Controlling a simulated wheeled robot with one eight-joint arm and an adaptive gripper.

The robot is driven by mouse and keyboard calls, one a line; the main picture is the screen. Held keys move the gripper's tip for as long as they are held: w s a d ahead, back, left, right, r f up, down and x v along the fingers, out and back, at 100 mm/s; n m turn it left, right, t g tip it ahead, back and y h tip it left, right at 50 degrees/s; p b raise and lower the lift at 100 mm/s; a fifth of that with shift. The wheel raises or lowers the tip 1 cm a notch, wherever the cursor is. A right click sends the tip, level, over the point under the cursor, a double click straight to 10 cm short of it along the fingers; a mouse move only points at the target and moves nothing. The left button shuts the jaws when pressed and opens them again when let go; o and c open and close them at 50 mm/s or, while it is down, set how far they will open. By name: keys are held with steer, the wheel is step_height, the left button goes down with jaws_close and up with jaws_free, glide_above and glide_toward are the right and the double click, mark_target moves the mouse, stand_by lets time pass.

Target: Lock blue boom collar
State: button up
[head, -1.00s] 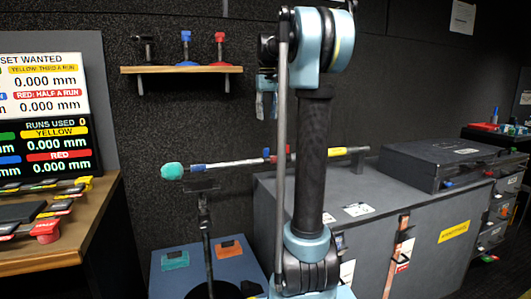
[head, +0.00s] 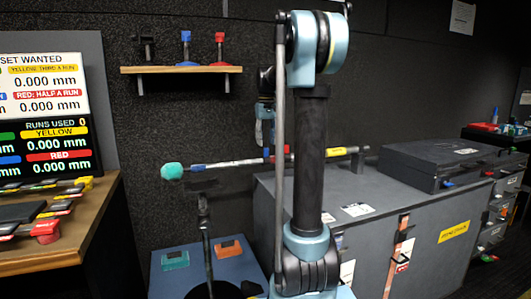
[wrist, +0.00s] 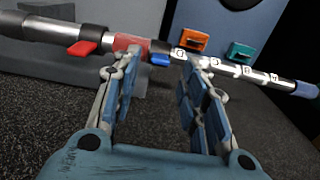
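The boom (head: 235,163) runs level across the head view, with a fuzzy teal tip (head: 172,171) at its left end. It also crosses the wrist view, with a red band (wrist: 130,42), a red lever (wrist: 83,48) and white numbered sections (wrist: 215,64). A small blue lever (wrist: 160,60) hangs from the boom beside the red band. A separate blue band (wrist: 305,90) is at the far right. My gripper (wrist: 152,66) is open, its fingers either side of the blue lever in the picture; contact cannot be told. In the head view, my arm partly hides my gripper (head: 264,143).
A grey case (head: 440,162) lies on the large grey cabinet (head: 350,187) at right. A blue box (head: 205,255) with teal and orange clips stands below the boom. A wall shelf (head: 180,69) and a bench (head: 85,235) are at left.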

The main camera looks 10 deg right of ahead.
mark_target(266, 149)
steer(key=shift+f, duration=2.6)
jaws_close()
